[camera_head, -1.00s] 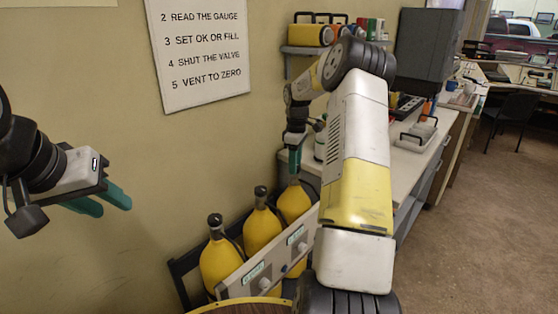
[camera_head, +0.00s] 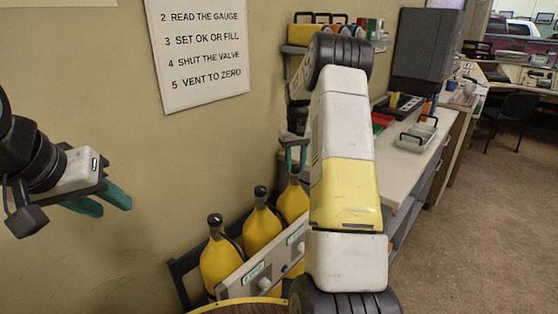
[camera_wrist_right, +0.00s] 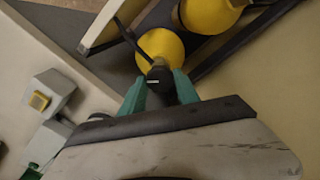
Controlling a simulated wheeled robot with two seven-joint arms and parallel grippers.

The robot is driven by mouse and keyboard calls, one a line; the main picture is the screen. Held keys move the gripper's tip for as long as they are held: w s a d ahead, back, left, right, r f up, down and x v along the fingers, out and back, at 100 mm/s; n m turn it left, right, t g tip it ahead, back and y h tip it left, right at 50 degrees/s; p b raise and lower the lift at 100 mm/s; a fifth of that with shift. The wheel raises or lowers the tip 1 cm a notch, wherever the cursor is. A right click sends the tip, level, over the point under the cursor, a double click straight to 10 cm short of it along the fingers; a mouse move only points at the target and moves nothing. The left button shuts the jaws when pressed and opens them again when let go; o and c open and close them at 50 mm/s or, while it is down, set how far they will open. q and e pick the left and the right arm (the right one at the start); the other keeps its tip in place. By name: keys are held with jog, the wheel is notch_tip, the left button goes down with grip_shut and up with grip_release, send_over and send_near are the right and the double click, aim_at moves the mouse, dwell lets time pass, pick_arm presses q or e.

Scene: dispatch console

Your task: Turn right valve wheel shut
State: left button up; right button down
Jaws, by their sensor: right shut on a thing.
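Three yellow cylinders with dark valve wheels stand in a rack by the wall. The right cylinder (camera_head: 292,203) is partly hidden by my right arm; its black valve wheel (camera_head: 295,171) is on top. My right gripper (camera_head: 295,156) points down over this wheel with a green finger on each side. In the right wrist view the black wheel (camera_wrist_right: 159,77) sits between the green fingers (camera_wrist_right: 159,88), shut on it, above the yellow cylinder (camera_wrist_right: 160,46). My left gripper (camera_head: 108,200) is open and empty, well left of the cylinders near the wall.
A panel with labels (camera_head: 258,272) stands in front of the cylinders. An instruction sign (camera_head: 200,50) hangs on the wall.

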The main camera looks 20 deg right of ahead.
aim_at(295, 166)
jog(key=m, duration=0.4)
jog(key=shift+r+m, duration=0.1)
jog(key=shift+m, duration=0.2)
jog(key=m, duration=0.4)
jog(key=shift+m, duration=0.4)
jog(key=c, duration=0.9)
grip_release()
notch_tip(295, 166, up, 8)
jog(key=shift+f, duration=0.2)
